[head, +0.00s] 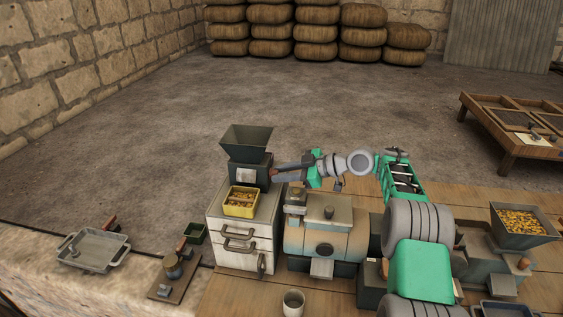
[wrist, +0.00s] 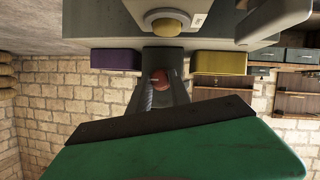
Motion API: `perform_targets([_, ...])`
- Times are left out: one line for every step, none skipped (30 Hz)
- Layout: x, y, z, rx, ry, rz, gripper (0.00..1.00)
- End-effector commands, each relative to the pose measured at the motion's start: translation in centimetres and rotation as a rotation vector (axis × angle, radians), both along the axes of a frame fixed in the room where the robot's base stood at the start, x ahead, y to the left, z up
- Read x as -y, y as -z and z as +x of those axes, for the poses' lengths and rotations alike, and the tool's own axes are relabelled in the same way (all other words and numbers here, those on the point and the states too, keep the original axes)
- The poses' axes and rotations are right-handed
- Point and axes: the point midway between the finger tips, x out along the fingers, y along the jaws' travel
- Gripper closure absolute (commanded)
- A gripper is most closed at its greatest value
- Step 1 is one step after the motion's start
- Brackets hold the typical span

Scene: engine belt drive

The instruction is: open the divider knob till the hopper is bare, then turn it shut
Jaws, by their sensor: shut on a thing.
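The divider (head: 250,170) stands on the white drawer cabinet, with its dark, flared hopper (head: 247,138) on top. The part of the hopper's inside that I see is dark and shows no grain; its bottom is hard to make out. A yellow tray (head: 241,209) holding brown grain sits at the divider's front; a yellow tray (wrist: 219,62) and a purple tray (wrist: 115,58) show in the wrist view. My gripper (head: 277,172) reaches in from the right at the divider's side. In the wrist view my gripper (wrist: 161,92) is shut on the reddish knob (wrist: 159,78).
A tan-and-grey machine (head: 325,232) stands right of the white cabinet (head: 242,235), below my arm. A hopper of yellow grain (head: 520,220) is at the far right. A cup (head: 293,303) stands in front, a grey tray (head: 92,248) at left.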

Motion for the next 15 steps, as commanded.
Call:
perform_targets([0.01, -0.33, 0.08, -0.008, 0.001, 0.002, 1.0])
perform_targets([0.01, -0.24, 0.08, -0.011, 0.002, 0.003, 1.0])
perform_targets([0.02, -0.15, 0.08, -0.012, 0.002, 0.003, 1.0])
perform_targets([0.02, -0.1, 0.08, -0.012, 0.002, 0.003, 1.0])
perform_targets([0.02, -0.08, 0.08, -0.012, 0.002, 0.003, 1.0])
perform_targets([0.02, -0.07, 0.08, -0.012, 0.002, 0.003, 1.0])
perform_targets([0.02, -0.08, 0.08, -0.01, 0.002, 0.003, 1.0])
perform_targets([0.02, -0.08, 0.08, -0.01, 0.002, 0.003, 1.0])
perform_targets([0.02, -0.08, 0.08, -0.01, 0.002, 0.003, 1.0])
perform_targets([0.02, -0.08, 0.08, -0.01, 0.002, 0.004, 0.75])
perform_targets([0.02, -0.08, 0.08, -0.01, 0.002, 0.004, 0.73])
perform_targets([0.02, -0.08, 0.08, -0.01, 0.002, 0.004, 0.69])
perform_targets([0.01, -0.07, 0.07, -0.01, 0.002, 0.003, 0.67])
perform_targets([0.02, -0.07, 0.07, -0.01, 0.002, 0.003, 0.64])
perform_targets([0.02, -0.05, 0.07, -0.011, 0.002, 0.003, 0.61])
